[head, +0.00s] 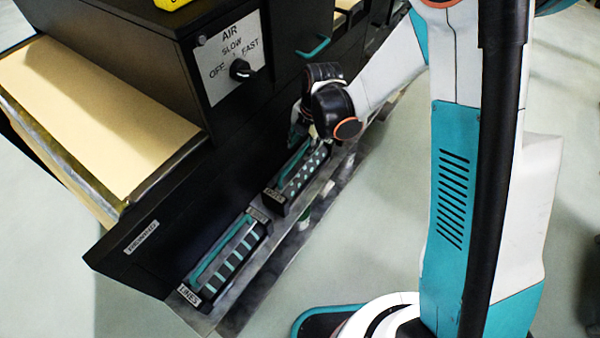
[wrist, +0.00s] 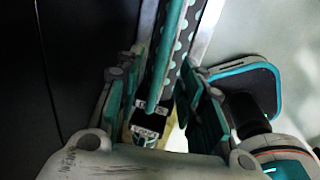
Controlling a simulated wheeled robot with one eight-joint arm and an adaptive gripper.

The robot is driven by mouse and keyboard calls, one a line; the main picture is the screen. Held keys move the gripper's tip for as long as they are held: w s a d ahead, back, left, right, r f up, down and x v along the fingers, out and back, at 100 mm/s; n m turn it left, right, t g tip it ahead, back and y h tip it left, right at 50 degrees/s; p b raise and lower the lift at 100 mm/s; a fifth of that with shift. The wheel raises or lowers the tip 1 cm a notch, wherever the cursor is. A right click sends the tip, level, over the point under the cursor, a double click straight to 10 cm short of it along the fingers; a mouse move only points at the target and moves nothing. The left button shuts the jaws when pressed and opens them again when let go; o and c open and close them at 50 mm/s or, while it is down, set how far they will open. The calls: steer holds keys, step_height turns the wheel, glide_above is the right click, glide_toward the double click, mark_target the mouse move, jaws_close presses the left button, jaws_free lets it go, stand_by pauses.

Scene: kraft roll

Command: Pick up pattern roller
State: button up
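Two pattern rollers rest in black holders along the machine's low front ledge in the head view. The nearer one, the lines roller (head: 232,261), has teal and dark stripes and a label reading LINES. The farther one, the dots roller (head: 303,173), is dark with pale dots and has a teal bar handle; its label is small. My gripper (head: 303,132) is at the far end of the dots roller. In the wrist view my gripper (wrist: 162,75) is open, its teal fingers on either side of the roller's handle (wrist: 166,55), with gaps showing. The fingertips are partly hidden in the head view.
The black machine (head: 165,225) stands close along the left of the rollers. It has an AIR knob panel (head: 232,58) and a kraft paper roll (head: 90,110). A metal ledge runs beneath the holders. Pale open floor (head: 385,235) lies to the right.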

mark_target(300, 154)
steer(key=shift+w+a+f+b, duration=0.15)
steer(key=shift+f+b, duration=0.3)
steer(key=shift+f, duration=0.7)
steer(key=shift+w+a+f+b, duration=0.15)
steer(key=shift+f+b, duration=0.35)
steer(key=shift+f, duration=0.7)
steer(key=shift+w+a+f+b, duration=0.15)
steer(key=shift+f+b, duration=0.3)
steer(key=shift+f, duration=0.7)
steer(key=shift+s+r, duration=0.1)
steer(key=shift+s, duration=0.05)
jaws_close()
